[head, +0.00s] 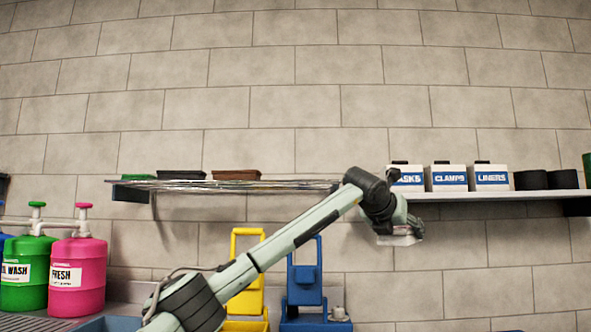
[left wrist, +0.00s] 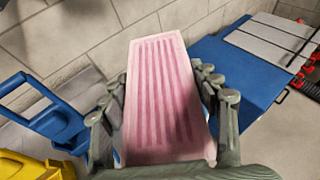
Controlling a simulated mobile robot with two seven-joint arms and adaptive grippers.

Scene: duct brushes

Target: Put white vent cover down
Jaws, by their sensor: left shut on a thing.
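The vent cover (left wrist: 168,100) is a flat, slotted rectangular plate that looks pinkish in the left wrist view. In the head view it shows only as a small pale edge (head: 400,240). My left gripper (left wrist: 163,84) is shut on it, with fingers along both long sides. In the head view my left gripper (head: 402,222) hangs in front of the wall, just below the left end of the right-hand shelf. The cover is held in the air, apart from any surface that I can see. My right gripper is in neither view.
A wire shelf (head: 230,185) and a white shelf (head: 500,196) with labelled boxes (head: 449,178) are on the wall. Yellow (head: 246,300) and blue (head: 304,290) buckets stand below. A blue surface (left wrist: 232,72) with grey panels is at right in the wrist view. Pink (head: 77,275) and green (head: 28,272) jugs stand left.

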